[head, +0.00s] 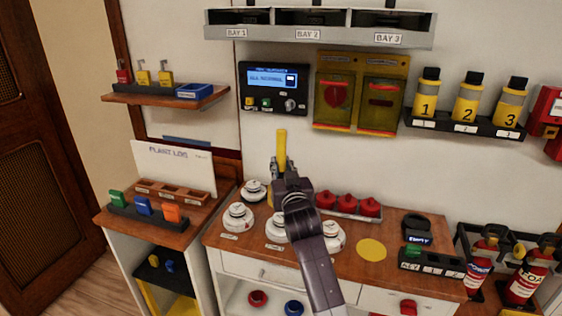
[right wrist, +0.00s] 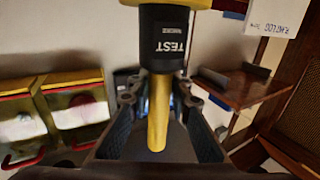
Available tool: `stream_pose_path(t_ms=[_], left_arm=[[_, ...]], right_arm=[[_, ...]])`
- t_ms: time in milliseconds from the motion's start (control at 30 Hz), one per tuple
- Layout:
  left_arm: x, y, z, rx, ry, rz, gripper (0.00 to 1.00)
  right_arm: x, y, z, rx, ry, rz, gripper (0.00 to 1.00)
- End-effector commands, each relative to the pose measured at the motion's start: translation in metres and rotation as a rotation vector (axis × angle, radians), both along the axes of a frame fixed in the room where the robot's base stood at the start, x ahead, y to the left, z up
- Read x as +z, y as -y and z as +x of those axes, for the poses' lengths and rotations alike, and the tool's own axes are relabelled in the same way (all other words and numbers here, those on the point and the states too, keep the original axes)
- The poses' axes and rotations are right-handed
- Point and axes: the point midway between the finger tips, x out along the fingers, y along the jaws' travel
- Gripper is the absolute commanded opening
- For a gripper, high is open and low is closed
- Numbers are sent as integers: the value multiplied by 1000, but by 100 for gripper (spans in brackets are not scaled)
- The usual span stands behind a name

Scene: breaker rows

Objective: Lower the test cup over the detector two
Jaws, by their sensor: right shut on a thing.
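My right gripper (head: 280,180) is shut on the yellow handle (head: 282,148) of the test cup, above the back of the counter. In the right wrist view the handle stands between the fingers (right wrist: 158,112), joined to a dark cup (right wrist: 165,42) marked TEST. In the head view the cup is mostly hidden by my gripper. White round detectors stand on the counter below: one at front left (head: 238,217), a middle one (head: 277,230) partly behind my arm, and a right one (head: 331,238). The middle one appears to be detector two; its label is unclear. My left gripper is not visible.
Another white detector (head: 253,191) sits behind the front ones. Red domed items (head: 347,204) stand in a tray right of my gripper. A yellow disc (head: 371,250) lies on bare counter. A display panel (head: 274,88) hangs on the wall behind.

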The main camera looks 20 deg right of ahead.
Motion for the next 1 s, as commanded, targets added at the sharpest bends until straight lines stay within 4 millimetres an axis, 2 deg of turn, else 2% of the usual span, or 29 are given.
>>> stream_pose_path(t_ms=[200, 467, 733, 1000], left_arm=[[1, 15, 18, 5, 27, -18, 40], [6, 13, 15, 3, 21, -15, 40], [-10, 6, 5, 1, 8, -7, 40], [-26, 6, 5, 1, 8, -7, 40]], right_arm=[[3, 0, 0, 0, 6, -1, 0], [4, 0, 0, 2, 5, 0, 0], [-19, 0, 0, 2, 3, 1, 0], [-45, -1, 0, 2, 4, 1, 0]])
